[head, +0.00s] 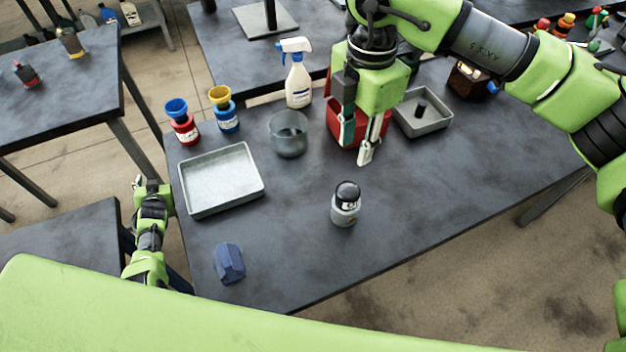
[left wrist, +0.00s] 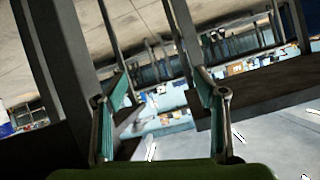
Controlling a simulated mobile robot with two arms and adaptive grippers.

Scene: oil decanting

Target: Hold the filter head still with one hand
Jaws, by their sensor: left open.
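No part is clearly marked as the filter head. A small grey bottle-like unit with a black domed top (head: 345,203) stands upright on the dark table, right of centre in the head view. My right gripper (head: 358,147) points down behind it, apart from it. Its fingers are spread and in front of a red container (head: 341,128), which they partly hide; contact cannot be told. My left gripper (head: 139,182) is beside the table's left edge, away from the objects. In the left wrist view its fingers (left wrist: 160,88) are open with nothing between them.
A grey metal tray (head: 221,207), a blue faceted block (head: 229,263), a grey cup (head: 288,146), a spray bottle (head: 298,82), red (head: 185,131) and blue (head: 227,119) bottles and a smaller tray (head: 436,125) stand on the table. Its front middle is clear.

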